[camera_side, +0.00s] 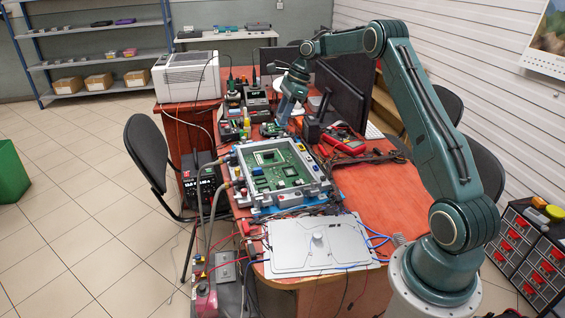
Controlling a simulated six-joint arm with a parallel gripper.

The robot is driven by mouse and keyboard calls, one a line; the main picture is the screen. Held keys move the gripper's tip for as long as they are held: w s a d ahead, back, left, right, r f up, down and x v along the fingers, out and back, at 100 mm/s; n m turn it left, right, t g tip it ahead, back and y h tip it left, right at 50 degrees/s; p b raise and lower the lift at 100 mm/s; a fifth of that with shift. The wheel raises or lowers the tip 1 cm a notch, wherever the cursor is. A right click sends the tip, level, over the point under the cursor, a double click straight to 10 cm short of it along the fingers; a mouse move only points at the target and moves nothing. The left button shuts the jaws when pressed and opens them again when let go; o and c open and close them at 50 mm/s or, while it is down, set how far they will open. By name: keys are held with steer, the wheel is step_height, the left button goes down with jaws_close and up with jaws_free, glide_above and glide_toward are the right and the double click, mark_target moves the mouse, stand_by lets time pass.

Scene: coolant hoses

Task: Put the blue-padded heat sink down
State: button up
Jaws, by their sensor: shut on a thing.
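My gripper (286,116) points down over the far half of the red-orange table, behind the framed circuit board. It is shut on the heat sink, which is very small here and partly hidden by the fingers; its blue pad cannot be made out. A large green circuit board (276,170) sits in a light grey metal housing nearer the camera, with hoses at its left side. The gripper is beyond this housing and apart from it. I cannot tell whether the heat sink touches anything below it.
A silver cover plate (318,243) lies at the table's front among blue and red cables. A red multimeter (345,139) and a dark box (311,129) stand right of the gripper. Small devices crowd its left. Dark monitors (345,92) stand behind. Bare table (385,197) shows at right.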

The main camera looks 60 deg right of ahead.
steer(key=shift+s+d+f, duration=0.1)
steer(key=shift+d+f, duration=0.05)
steer(key=shift+d, duration=0.6)
steer(key=shift+s+d+f, duration=0.15)
steer(key=shift+d+f, duration=0.05)
steer(key=shift+d, duration=0.6)
steer(key=shift+s+d+f, duration=0.1)
steer(key=shift+d+f, duration=0.05)
steer(key=shift+d, duration=0.6)
step_height(320, 180, down, 20)
